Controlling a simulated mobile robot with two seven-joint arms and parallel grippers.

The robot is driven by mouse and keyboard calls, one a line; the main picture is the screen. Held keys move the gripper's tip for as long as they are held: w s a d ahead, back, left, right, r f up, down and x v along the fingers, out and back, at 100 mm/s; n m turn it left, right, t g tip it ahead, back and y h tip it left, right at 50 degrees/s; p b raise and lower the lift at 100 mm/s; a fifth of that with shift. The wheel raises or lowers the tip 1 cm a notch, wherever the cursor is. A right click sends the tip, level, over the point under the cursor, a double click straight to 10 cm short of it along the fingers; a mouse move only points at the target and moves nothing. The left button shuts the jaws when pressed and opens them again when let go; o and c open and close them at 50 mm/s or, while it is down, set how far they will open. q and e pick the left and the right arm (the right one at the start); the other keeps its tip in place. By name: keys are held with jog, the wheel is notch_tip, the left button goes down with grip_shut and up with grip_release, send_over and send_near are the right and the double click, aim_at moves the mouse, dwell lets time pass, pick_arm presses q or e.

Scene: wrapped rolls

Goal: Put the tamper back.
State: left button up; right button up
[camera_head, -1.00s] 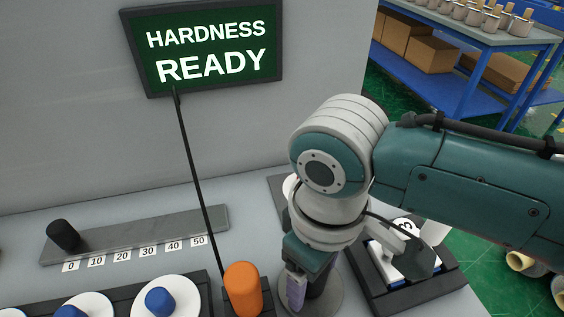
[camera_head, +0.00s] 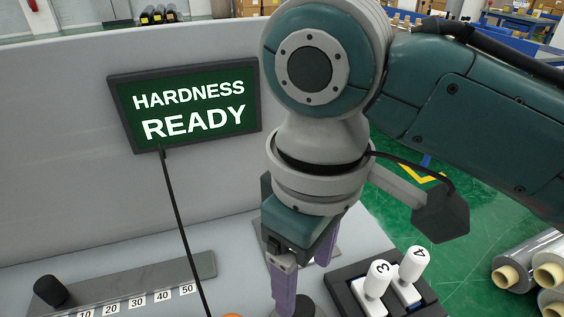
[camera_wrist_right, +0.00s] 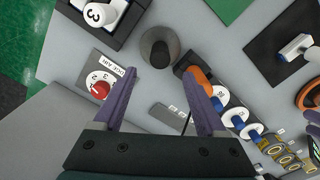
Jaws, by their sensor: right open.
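A dark cylinder on a round grey base (camera_wrist_right: 160,50) stands upright on the bench in the right wrist view. It looks like the tamper, but I cannot be sure. In the head view only its dark top (camera_head: 311,306) shows at the bottom edge. My right gripper (camera_head: 304,284) is open, above it and pointing down. In the right wrist view the purple fingers (camera_wrist_right: 160,72) are apart with nothing held between them, and the dark cylinder lies just beyond the tips. An orange-topped piece (camera_wrist_right: 199,78) sits in a dark holder beside the right finger.
A black tray (camera_head: 345,294) holds white pieces marked 3 and 4 at the right. A red knob (camera_wrist_right: 100,89) is on a plate near the left finger. Blue-topped white pieces (camera_wrist_right: 236,117) stand in a row. A screen (camera_head: 190,104) reads HARDNESS READY. A scale bar (camera_head: 130,284) carries a black knob.

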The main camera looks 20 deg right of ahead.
jog(key=shift+s+a, duration=0.25)
jog(key=shift+s, duration=0.05)
jog(key=s+a+f+m+t+y, duration=0.1)
jog(key=s+a+y, duration=0.15)
jog(key=s, duration=0.25)
jog(key=s+d+m+t+h, duration=0.1)
jog(key=s+d+m, duration=0.1)
jog(key=d, duration=0.4)
jog(key=s+d+r+m+t+h, duration=0.1)
jog(key=s+d+m, duration=0.1)
jog(key=s+d, duration=0.2)
jog(key=shift+s+d+t, duration=0.3)
jog(key=shift+d, duration=0.85)
